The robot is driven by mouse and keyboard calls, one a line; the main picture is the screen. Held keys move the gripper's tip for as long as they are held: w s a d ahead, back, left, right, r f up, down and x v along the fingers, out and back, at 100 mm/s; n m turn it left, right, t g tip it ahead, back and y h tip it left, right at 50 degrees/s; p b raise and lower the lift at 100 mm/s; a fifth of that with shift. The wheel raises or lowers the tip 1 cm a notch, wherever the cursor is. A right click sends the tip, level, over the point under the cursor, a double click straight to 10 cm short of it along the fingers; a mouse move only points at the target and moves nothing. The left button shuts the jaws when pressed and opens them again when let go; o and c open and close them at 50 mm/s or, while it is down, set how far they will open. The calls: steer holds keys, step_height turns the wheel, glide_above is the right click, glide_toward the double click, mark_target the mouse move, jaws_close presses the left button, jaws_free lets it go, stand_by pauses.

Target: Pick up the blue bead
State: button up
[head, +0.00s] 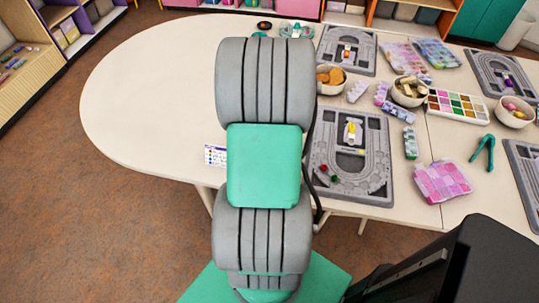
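I cannot make out a blue bead in the head view; my arm hides part of the table. The nearest grey bead board (380,191) lies right of my arm, near the table's front edge. On its left side are a small red bead (323,167) and a small green bead (334,178). A small yellow and white item (351,130) stands in its middle. My arm rises through the middle of the picture, and my gripper does not show.
A white table (140,110) has free room left of my arm. A card with coloured dots (215,155) is at its front edge. Right are a pink bead box (442,181), green pliers (484,153), a paint-like tray (457,106), bowls (409,91) and another bead board (347,50).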

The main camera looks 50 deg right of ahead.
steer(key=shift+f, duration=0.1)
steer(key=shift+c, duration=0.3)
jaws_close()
